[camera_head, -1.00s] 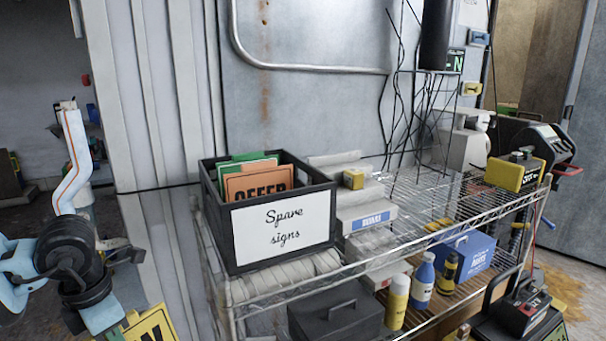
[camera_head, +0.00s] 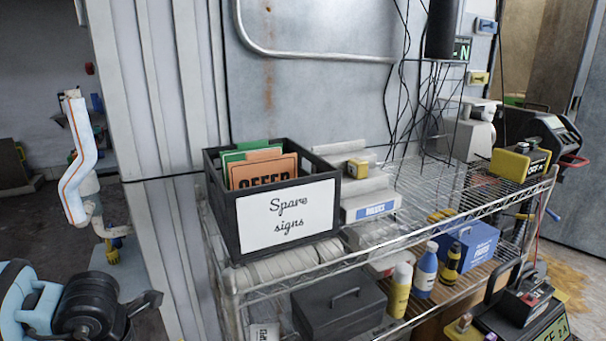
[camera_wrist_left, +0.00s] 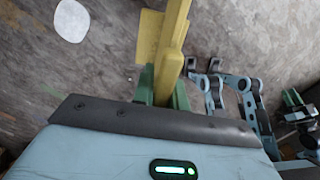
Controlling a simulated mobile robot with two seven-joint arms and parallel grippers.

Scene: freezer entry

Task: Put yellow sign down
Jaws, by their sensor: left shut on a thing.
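The yellow sign (camera_wrist_left: 172,42) shows in the left wrist view as a yellow panel seen nearly edge-on, with another yellow part beside it. My left gripper (camera_wrist_left: 163,90) is shut on it, with green fingers on either side of its near end. Grey, stained floor lies behind the sign; I cannot tell how far below it is. In the head view my left arm is at the lower left, but its fingers and the sign are outside the picture.
A wire shelf (camera_head: 400,230) holds a black crate labelled "Spare signs" (camera_head: 226,222) with green and orange signs inside. Bottles and a dark box (camera_head: 338,306) stand on the lower level. A white disc (camera_wrist_left: 71,21) lies on the floor. Open floor shows at left.

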